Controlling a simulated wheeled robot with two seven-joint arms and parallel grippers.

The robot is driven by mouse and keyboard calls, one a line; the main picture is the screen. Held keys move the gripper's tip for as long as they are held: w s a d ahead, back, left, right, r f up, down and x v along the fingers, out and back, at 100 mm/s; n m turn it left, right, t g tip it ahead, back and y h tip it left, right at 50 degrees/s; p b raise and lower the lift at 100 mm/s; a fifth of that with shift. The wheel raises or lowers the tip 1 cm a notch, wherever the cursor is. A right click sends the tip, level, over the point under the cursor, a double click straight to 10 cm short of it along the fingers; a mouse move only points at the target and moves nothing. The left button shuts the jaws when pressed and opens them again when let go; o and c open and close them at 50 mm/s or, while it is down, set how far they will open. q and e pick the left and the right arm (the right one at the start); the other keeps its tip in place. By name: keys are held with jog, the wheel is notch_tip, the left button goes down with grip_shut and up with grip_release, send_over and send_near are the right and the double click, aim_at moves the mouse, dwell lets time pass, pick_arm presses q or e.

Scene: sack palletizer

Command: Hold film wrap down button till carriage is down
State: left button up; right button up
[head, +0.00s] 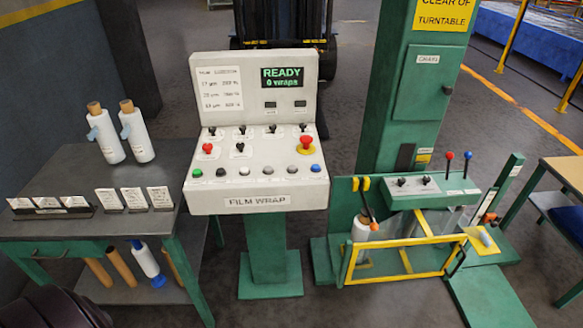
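The film wrap console (257,203) stands in the middle on a green pedestal. Its lit display (283,77) reads "READY 0 wraps". Its lower row holds green (197,173), black (220,172), white (244,171), grey and blue (315,168) buttons. Their labels are too small to read, so I cannot tell which is the down button. Black selectors, a red knob (207,148) and a red stop button on yellow (306,142) sit above. A green mast (402,110) rises at right; low beside it is a yellow-framed unit (405,256) with a film roll (360,237), possibly the carriage. Neither gripper is visible.
A dark table (55,180) at left holds two white bottle-like rolls (106,133) and several small cards, with tubes on its lower shelf. A green lever box (428,190) stands right of the console. A wooden-topped table (566,172) is at far right. Grey floor lies between.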

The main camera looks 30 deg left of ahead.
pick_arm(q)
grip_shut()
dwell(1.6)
